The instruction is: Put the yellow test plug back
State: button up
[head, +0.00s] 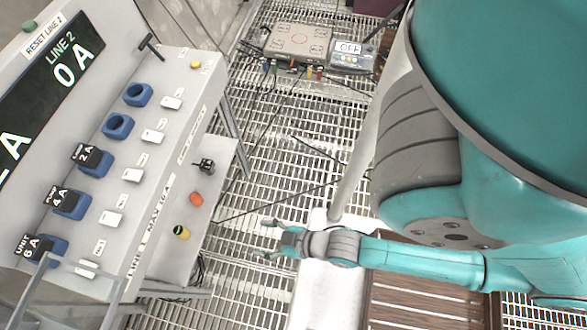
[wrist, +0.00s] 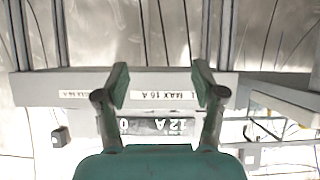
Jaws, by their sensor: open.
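A yellow plug-like piece with a dark top (head: 181,232) sits on the low shelf (head: 171,262) at the front of the control panel. I take it to be the yellow test plug. An orange-red piece (head: 196,198) and a black plug (head: 204,165) sit farther along the same shelf. My gripper (head: 268,239) is open and empty, right of the shelf and apart from it, its fingers pointing left. In the wrist view my open fingers (wrist: 162,84) frame a grey edge with "MAX 16 A" labels; no yellow plug is seen there.
The panel (head: 120,185) has blue sockets; the far two (head: 118,126) look empty, the nearer ones hold black labelled plugs (head: 69,203). A grey box (head: 298,40) with coloured leads lies on the grated floor. Dark cables cross the floor between box and panel.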

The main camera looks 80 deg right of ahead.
jog(key=s+r+t, duration=0.1)
jog(key=s+r, duration=0.3)
jog(key=r, duration=0.4)
jog(key=s+r+t, duration=0.2)
jog(key=s+r, duration=0.2)
jog(key=r, duration=0.4)
jog(key=shift+s+a, duration=0.15)
jog(key=shift+s, duration=0.05)
